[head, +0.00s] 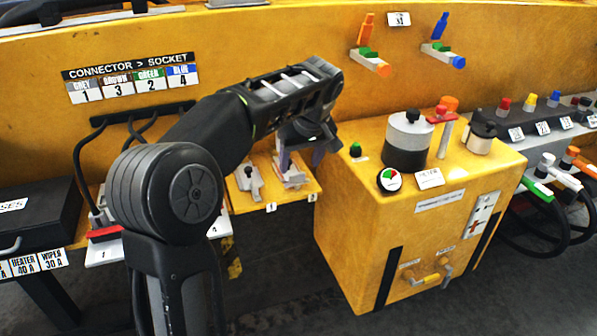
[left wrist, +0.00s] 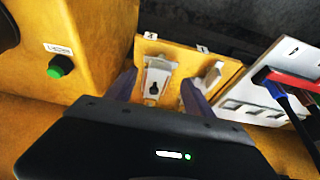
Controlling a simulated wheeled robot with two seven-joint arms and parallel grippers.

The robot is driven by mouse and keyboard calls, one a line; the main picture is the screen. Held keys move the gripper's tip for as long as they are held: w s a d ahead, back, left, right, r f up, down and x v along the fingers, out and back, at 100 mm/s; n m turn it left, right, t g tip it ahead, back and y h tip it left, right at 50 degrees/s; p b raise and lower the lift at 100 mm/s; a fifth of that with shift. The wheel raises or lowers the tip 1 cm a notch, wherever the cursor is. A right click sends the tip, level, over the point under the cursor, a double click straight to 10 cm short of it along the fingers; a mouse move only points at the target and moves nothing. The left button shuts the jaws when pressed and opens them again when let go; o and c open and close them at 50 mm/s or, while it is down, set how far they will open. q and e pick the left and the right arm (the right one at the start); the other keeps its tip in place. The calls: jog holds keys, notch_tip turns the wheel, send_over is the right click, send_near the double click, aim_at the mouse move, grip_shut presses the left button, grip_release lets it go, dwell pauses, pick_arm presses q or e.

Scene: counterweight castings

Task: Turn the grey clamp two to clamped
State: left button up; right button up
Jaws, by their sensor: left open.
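Two small grey clamps sit side by side on a yellow ledge (head: 243,205). The right clamp (head: 291,176), nearer the yellow cabinet, is partly hidden by my left gripper (head: 301,162). The left clamp (head: 251,184) stands clear of it. The number tags by the clamps are too small to read surely. In the left wrist view my left gripper (left wrist: 158,78) is open, its purple-grey fingers on either side of the cabinet-side clamp (left wrist: 156,78), with gaps showing. The other clamp (left wrist: 209,80) lies outside the right finger. I cannot tell either lever's position surely. My right gripper is not in view.
The yellow cabinet (head: 345,235) stands right of the ledge, with a green button (head: 355,150), gauge (head: 389,180) and dark-banded canister (head: 408,140) on top. Left of the ledge is a white socket panel (head: 103,252) with cables. Coloured connectors (head: 372,63) stick out of the back wall.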

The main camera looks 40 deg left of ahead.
aim_at(297, 174)
pick_arm(q)
jog(key=shift+x, duration=2.35)
jog(key=shift+c, duration=0.3)
jog(key=shift+r, duration=0.1)
grip_shut()
